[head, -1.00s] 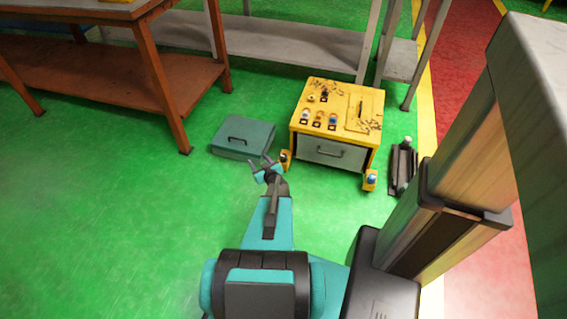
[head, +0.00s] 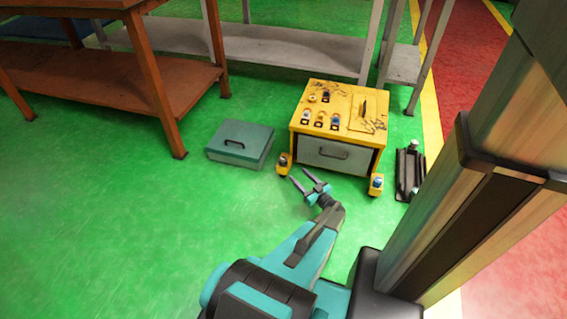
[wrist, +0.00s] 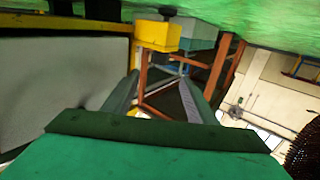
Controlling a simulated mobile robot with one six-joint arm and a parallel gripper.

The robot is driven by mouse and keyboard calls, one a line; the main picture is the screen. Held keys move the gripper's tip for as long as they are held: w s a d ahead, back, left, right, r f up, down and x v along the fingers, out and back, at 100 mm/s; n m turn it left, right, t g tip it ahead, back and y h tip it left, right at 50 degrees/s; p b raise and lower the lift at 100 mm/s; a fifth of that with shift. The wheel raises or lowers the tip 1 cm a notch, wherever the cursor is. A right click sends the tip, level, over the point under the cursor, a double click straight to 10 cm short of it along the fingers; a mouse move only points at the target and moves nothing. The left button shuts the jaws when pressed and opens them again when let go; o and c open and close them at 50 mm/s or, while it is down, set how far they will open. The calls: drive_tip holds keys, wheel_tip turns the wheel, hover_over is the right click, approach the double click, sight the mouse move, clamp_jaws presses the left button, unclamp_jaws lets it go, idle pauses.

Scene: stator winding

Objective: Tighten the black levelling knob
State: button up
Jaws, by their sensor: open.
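The yellow machine box (head: 313,135) stands on the green floor with two yellow corner feet at its front. My gripper (head: 299,174) is open and empty, low in front of the box beside the left foot. Its two fingers (wrist: 160,82) are apart in the wrist view, touching nothing visible.
A grey-teal case (head: 240,145) lies on the floor left of the box. A dark metal piece (head: 408,172) lies to its right. An orange bench (head: 155,80) and a grey shelf stand behind. The floor in front is clear.

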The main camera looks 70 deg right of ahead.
sight(286, 162)
drive_tip(key=shift+w, duration=0.1)
drive_tip(key=b+x, duration=0.4)
drive_tip(key=x, duration=0.8)
drive_tip(key=shift+w+d, duration=0.2)
drive_tip(key=shift+w+d+r, duration=0.1)
drive_tip(key=shift+w+d, duration=0.25)
drive_tip(key=shift+w, duration=0.15)
drive_tip(key=c, duration=1.1)
